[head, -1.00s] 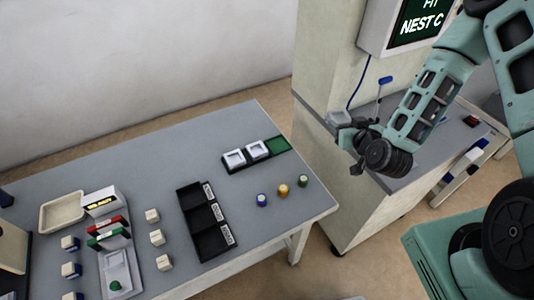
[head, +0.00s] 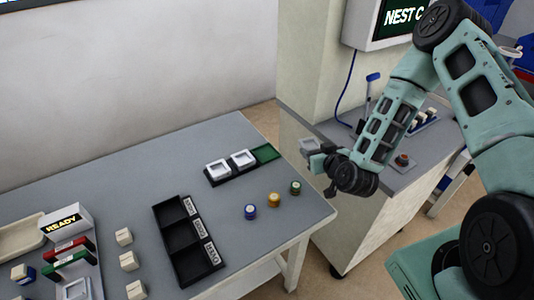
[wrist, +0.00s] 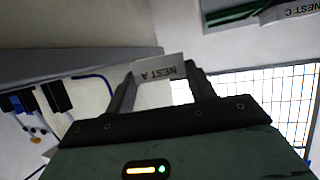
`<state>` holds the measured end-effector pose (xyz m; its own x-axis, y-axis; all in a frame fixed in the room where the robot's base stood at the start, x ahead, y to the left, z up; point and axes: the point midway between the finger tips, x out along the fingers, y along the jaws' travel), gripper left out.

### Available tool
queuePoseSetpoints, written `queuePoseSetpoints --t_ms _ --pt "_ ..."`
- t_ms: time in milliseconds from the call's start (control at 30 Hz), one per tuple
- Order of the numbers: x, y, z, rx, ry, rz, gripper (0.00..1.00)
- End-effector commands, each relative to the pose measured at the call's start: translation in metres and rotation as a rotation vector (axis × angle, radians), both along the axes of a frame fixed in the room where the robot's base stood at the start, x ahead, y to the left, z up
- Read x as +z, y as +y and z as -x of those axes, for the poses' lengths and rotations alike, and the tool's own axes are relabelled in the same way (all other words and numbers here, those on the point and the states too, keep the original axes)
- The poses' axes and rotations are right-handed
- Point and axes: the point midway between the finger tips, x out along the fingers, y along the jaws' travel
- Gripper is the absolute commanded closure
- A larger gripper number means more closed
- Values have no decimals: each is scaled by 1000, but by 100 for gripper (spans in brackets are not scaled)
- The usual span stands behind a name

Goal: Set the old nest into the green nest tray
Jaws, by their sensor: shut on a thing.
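My gripper (head: 322,160) is shut on a pale grey nest (head: 310,146), held in the air beyond the table's right edge, in front of the cabinet. In the wrist view the held nest (wrist: 160,68) shows a label reading "NEST A", upside down, between the two fingers. The green nest tray (head: 265,153) is the green pocket at the right end of a dark rack on the table; it looks empty. Two white nests (head: 217,169) (head: 242,159) sit in the pockets to its left. My gripper is to the right of the green tray, apart from it.
Blue, orange and green-topped cylinders (head: 274,200) stand in front of the rack. A black three-compartment tray (head: 188,240) lies to their left. A grey-topped cabinet (head: 300,119) stands right of the table. A screen (head: 405,15) shows "NEST C".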

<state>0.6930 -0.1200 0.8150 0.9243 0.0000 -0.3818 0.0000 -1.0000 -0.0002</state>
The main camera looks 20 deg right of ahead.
Motion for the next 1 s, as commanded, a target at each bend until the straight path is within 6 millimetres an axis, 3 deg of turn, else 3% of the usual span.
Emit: queuePoseSetpoints --t_ms 133,433,767,1000 --pt "2 1 4 3 1 1 72" --pt "22 1 44 5 -1 4 72" --pt "32 0 45 0 -1 -1 72" --pt "65 0 45 -1 -1 -1 72"
